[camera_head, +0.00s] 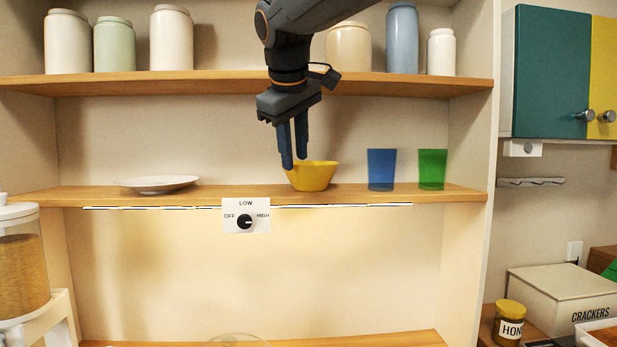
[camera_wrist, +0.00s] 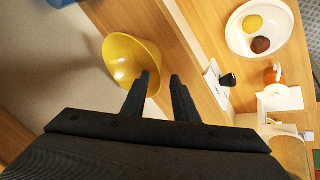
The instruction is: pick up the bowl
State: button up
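The yellow bowl (camera_head: 314,178) stands upright on the middle wooden shelf. It also shows in the wrist view (camera_wrist: 122,58), to the upper left of my fingers. My gripper (camera_head: 295,162) points down at the bowl's left side, with its fingers apart and empty. In the wrist view my gripper (camera_wrist: 160,75) has its left fingertip overlapping the bowl's rim and its right finger outside the bowl. I cannot tell whether a finger touches the rim. Part of the bowl's near edge is hidden by the left finger.
A blue cup (camera_head: 381,170) and a green cup (camera_head: 432,169) stand right of the bowl. A white plate (camera_head: 157,184) lies left on the same shelf (camera_head: 228,191). The upper shelf (camera_head: 180,82) with several jars is close above. A dial (camera_head: 245,221) hangs at the shelf's front.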

aim_at(295, 169)
jog(key=p+x, duration=0.2)
jog(key=x, duration=0.3)
jog(key=shift+w, duration=0.1)
grip_shut()
